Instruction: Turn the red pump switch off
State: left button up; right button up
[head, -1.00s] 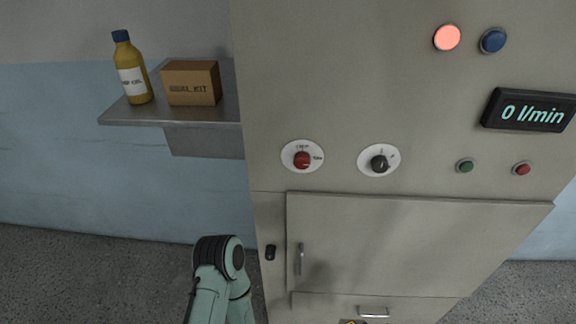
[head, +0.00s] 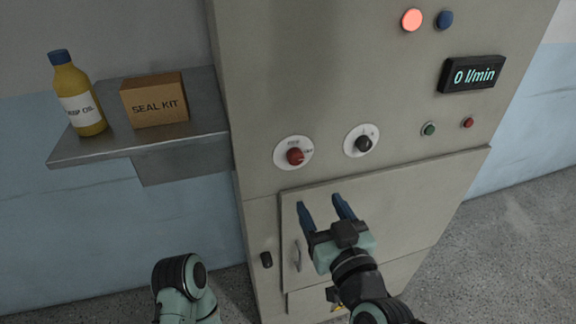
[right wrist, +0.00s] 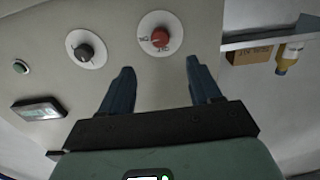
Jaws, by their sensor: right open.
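The red pump switch (head: 295,156) is a round red knob on a white disc on the grey cabinet front. In the right wrist view the red switch (right wrist: 160,37) is ahead of the fingers, with upside-down markings that seem to read ON at its left and OFF below it. Which marking it points to is hard to tell. My right gripper (head: 321,202) is open and empty, its blue fingers below and slightly right of the switch in the head view, not touching it. In the wrist view the gripper (right wrist: 160,64) straddles the switch's direction. My left gripper is out of view.
A black knob (head: 364,143) sits right of the red switch. Green (head: 429,129) and red (head: 468,122) buttons and a display (head: 472,74) reading 0 l/min are farther right. A shelf (head: 190,146) at left holds a yellow bottle (head: 78,96) and a seal kit box (head: 155,101).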

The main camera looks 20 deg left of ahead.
aim_at(297, 159)
jog(key=x, duration=0.4)
jog(key=p+x, duration=0.1)
jog(key=x, duration=0.3)
jog(key=r+p+x, duration=0.1)
jog(key=x, duration=0.4)
jog(key=shift+w, duration=0.1)
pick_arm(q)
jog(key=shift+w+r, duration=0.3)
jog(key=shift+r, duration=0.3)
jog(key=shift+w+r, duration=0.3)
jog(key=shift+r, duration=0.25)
pick_arm(e)
jog(key=c, duration=1)
